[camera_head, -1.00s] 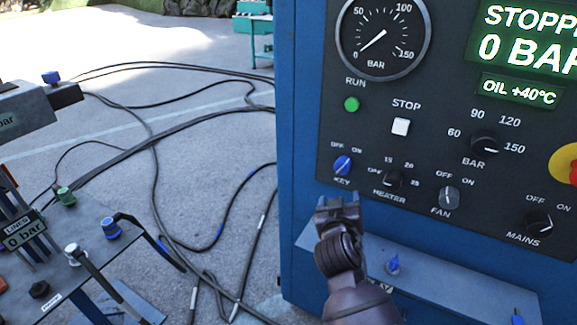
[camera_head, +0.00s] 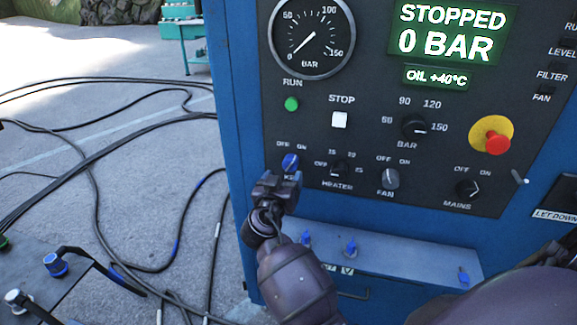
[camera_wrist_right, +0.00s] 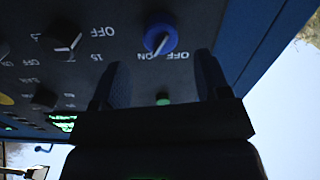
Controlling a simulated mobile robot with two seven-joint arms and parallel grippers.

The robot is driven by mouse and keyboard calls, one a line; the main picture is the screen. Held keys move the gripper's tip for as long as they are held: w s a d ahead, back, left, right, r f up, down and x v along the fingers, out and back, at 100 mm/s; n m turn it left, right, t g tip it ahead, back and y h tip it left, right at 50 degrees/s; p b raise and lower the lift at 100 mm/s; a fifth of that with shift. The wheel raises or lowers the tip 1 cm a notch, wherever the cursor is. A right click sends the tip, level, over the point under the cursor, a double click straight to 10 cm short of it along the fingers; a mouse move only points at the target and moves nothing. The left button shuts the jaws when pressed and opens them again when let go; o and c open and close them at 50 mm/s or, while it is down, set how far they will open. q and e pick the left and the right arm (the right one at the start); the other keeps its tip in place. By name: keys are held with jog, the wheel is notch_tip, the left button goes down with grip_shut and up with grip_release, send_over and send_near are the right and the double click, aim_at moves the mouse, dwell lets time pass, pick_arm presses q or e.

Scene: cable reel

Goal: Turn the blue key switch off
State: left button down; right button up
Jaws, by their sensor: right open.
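The blue key switch (camera_head: 290,162) is on the lower left of the black control panel (camera_head: 370,100), under the OFF and ON labels. In the right wrist view the blue key switch (camera_wrist_right: 160,38) shows close up, its white pointer line slanted. My right gripper (camera_head: 277,180) is just below the switch in the head view and hides part of its KEY label. In the right wrist view my right gripper (camera_wrist_right: 160,88) is open, with a finger on each side and the switch past the fingertips; it is not gripped. My left gripper is not in view.
Heater (camera_head: 338,170), fan (camera_head: 390,178) and mains (camera_head: 467,188) knobs sit right of the key. A red emergency button (camera_head: 497,143) is further right. A ledge with blue valves (camera_head: 350,247) juts out below. Cables (camera_head: 95,200) lie on the ground at left.

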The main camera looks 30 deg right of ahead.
aim_at(288, 168)
jog(key=shift+p+x, duration=0.3)
jog(key=shift+x, duration=2.25)
jog(key=c, duration=0.9)
